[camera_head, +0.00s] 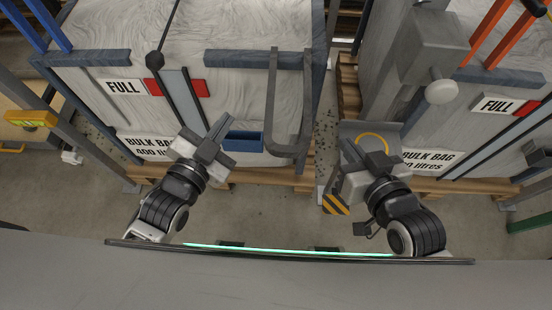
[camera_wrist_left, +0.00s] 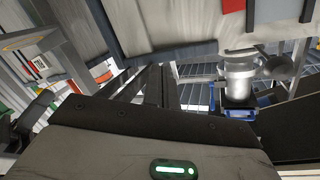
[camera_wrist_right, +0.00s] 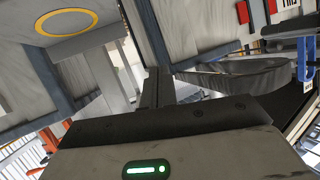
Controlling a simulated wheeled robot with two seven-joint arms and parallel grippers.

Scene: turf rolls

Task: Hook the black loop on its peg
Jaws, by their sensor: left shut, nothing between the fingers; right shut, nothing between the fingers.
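My left gripper (camera_head: 226,121) is shut and empty, left of the band and beside a blue box. My right gripper (camera_head: 350,148) is shut and empty, right of the band, near a grey plate with a yellow ring (camera_head: 371,136).
The blue box (camera_head: 244,141) sits between my left gripper and the band. Large bags marked FULL (camera_head: 123,87) stand on wooden pallets (camera_head: 300,184). Bare floor (camera_head: 270,210) lies between my arms.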

